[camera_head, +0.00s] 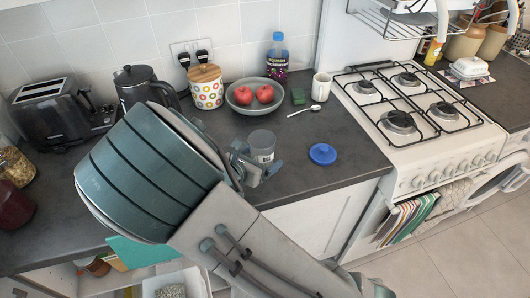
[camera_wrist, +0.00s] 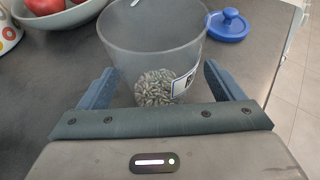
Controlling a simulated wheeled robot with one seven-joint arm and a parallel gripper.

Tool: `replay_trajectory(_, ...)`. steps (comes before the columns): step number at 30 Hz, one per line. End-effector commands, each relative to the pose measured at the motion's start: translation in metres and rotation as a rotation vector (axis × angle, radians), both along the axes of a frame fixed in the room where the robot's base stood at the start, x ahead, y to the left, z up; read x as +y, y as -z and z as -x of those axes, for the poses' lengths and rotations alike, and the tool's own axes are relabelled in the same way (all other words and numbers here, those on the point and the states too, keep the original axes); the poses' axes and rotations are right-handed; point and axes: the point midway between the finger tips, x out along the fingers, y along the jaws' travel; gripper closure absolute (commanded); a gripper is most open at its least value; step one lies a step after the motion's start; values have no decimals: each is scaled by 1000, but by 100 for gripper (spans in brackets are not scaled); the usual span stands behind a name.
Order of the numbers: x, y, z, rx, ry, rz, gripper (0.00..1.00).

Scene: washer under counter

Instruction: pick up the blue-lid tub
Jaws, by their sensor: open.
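A clear tub (camera_head: 262,143) with a small label stands upright on the dark counter (camera_head: 345,180). In the wrist view the tub (camera_wrist: 155,45) is open at the top and holds grey-striped seeds at its bottom. A blue lid with a knob (camera_head: 322,154) lies apart on the counter to its right; it also shows in the wrist view (camera_wrist: 228,26). My gripper (camera_head: 257,162) is open at the near side of the tub. In the wrist view its blue fingers (camera_wrist: 159,78) stand left and right of the tub's lower part. Contact with the tub cannot be told.
A bowl of red fruit (camera_head: 255,107), a dotted canister (camera_head: 206,92), a green sponge (camera_head: 298,97), a spoon (camera_head: 303,111) and a white mug (camera_head: 321,87) stand or lie behind the tub. A gas stove (camera_head: 420,150) is at right. Counter around the lid is clear.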

Motion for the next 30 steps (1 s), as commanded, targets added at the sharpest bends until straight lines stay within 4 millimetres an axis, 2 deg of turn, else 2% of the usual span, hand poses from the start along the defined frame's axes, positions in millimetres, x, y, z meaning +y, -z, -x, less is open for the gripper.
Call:
replay_trajectory(4,-8,6,-11,-1,0,1,12)
replay_trajectory(12,-9,7,-13,0,-1,0,12)
replay_trajectory(14,-9,7,-13,0,-1,0,26)
replay_trajectory(20,-9,7,-13,0,-1,0,82)
replay_trajectory(30,-9,4,-13,-3,0,-1,83)
